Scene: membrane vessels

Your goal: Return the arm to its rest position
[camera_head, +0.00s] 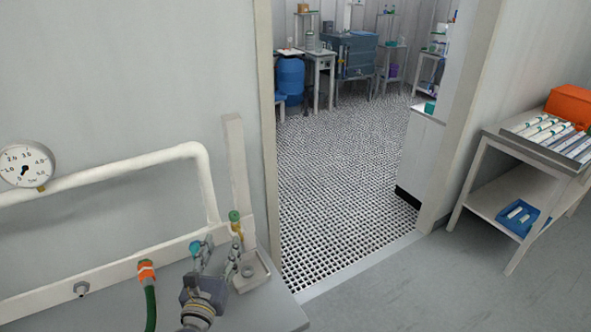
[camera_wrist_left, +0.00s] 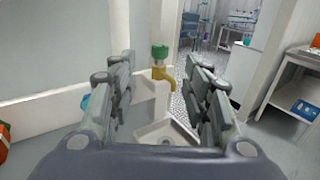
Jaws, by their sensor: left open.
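My left gripper (camera_head: 219,265) is low in the head view, over the bench with the wall pipes. In the left wrist view the two grey fingers of this gripper (camera_wrist_left: 160,75) stand apart, with nothing held between them. A tap with a green knob and brass body (camera_head: 236,222) is just beyond the fingertips. In the left wrist view this tap (camera_wrist_left: 161,62) shows through the gap between the fingers. Whether a finger touches it I cannot tell. My right gripper is not in view.
A small basin (camera_head: 251,271) lies below the tap. A teal fitting (camera_head: 195,247) and a green hose with orange connector (camera_head: 146,271) are to the left. A pressure gauge (camera_head: 27,164) hangs on the wall. A doorway opens beyond. A side table (camera_head: 484,200) stands right.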

